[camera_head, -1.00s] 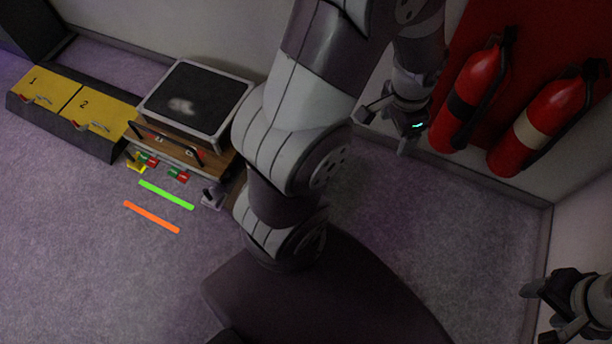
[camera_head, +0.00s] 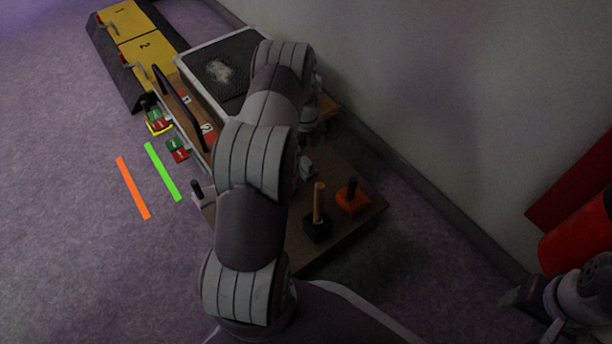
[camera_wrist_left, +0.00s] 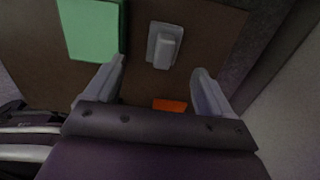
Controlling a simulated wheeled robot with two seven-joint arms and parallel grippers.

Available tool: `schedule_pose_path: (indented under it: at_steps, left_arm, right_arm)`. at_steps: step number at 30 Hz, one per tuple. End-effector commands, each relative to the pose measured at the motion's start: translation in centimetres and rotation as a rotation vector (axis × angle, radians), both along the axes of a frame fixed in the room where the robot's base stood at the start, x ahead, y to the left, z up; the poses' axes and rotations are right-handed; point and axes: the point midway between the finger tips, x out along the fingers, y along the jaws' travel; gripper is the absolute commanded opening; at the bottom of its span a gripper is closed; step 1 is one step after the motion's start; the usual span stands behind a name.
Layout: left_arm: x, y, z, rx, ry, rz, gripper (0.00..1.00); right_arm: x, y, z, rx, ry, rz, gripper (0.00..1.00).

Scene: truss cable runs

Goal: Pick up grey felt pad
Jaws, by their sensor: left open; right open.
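The grey felt pad (camera_wrist_left: 162,50) looks like a small light-grey block with a raised grip on a brown board. In the left wrist view it lies just ahead of my left fingertips, between their lines. In the head view a grey block (camera_head: 306,167), apparently the same pad, shows partly behind my arm. My left gripper (camera_wrist_left: 159,66) is open and empty, with its fingers apart on either side; in the head view it is mostly hidden behind my arm. My right gripper (camera_head: 532,302) is at the lower right, away from the board.
A green block (camera_wrist_left: 92,30) lies left of the pad. A dark panel (camera_head: 240,65) with a whitish smudge is behind. A wall closes off the right.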

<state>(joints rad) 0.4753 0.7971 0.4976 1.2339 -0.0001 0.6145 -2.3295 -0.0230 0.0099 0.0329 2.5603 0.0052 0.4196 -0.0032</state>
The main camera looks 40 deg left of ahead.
Motion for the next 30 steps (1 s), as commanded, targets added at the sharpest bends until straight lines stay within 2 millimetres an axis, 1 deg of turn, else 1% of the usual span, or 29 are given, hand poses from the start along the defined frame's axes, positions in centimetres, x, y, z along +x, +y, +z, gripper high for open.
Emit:
schedule_pose_path:
  at_steps: [1,3,5,7,12,13,15,20,21,23,24,26,27,30]
  left_arm:
    - [0.0,0.0,-2.2,-0.001,0.001,0.0,0.83]
    - [0.0,0.0,-3.1,0.0,0.0,0.0,0.83]
    - [0.1,0.0,-3.6,0.001,-0.001,0.001,0.83]
    - [0.2,0.0,-4.4,0.001,-0.001,0.001,0.83]
    - [0.5,0.1,-7.6,0.001,-0.001,0.001,0.83]
    - [0.5,0.1,-8.1,0.001,-0.001,0.001,0.83]
    - [0.5,0.2,-8.4,0.001,-0.002,0.001,0.83]
    - [0.5,0.1,-8.0,0.001,-0.002,0.001,0.83]
    - [0.5,0.1,-8.0,0.0,-0.002,0.001,0.8]
    - [0.5,0.1,-8.0,0.001,-0.001,0.002,0.6]
    - [0.5,0.1,-8.0,0.001,-0.001,0.002,0.47]
    - [0.5,0.1,-8.0,0.001,-0.001,0.002,0.28]
    - [0.5,0.1,-8.0,0.001,-0.001,0.002,0.21]
    - [0.5,0.1,-8.0,0.001,-0.001,0.002,0.21]
  right_arm:
    - [0.0,0.0,-1.8,0.0,0.001,0.0,0.6]
    - [0.0,0.0,-2.5,0.0,0.001,0.0,0.6]
    - [0.0,0.0,-2.9,0.0,0.001,0.0,0.6]
    - [0.0,0.0,-3.7,0.0,0.001,0.0,0.6]
    - [0.0,0.0,-7.3,0.0,0.001,0.0,0.6]
    - [0.0,0.0,-7.6,0.0,0.001,0.0,0.6]
    - [0.0,0.0,-7.9,0.0,0.001,0.0,0.6]
    - [0.0,0.0,-7.4,0.0,0.001,0.0,0.6]
    - [0.0,0.0,-7.4,0.0,0.0,0.0,0.6]
    - [0.0,0.0,-7.4,0.0,0.0,0.0,0.6]
    - [0.0,0.0,-7.4,0.0,0.0,0.0,0.6]
    - [0.0,0.0,-7.4,0.0,0.001,0.0,0.6]
    - [0.0,0.0,-7.4,0.0,0.001,0.0,0.6]
    - [0.0,0.0,-7.4,0.0,0.001,0.0,0.6]
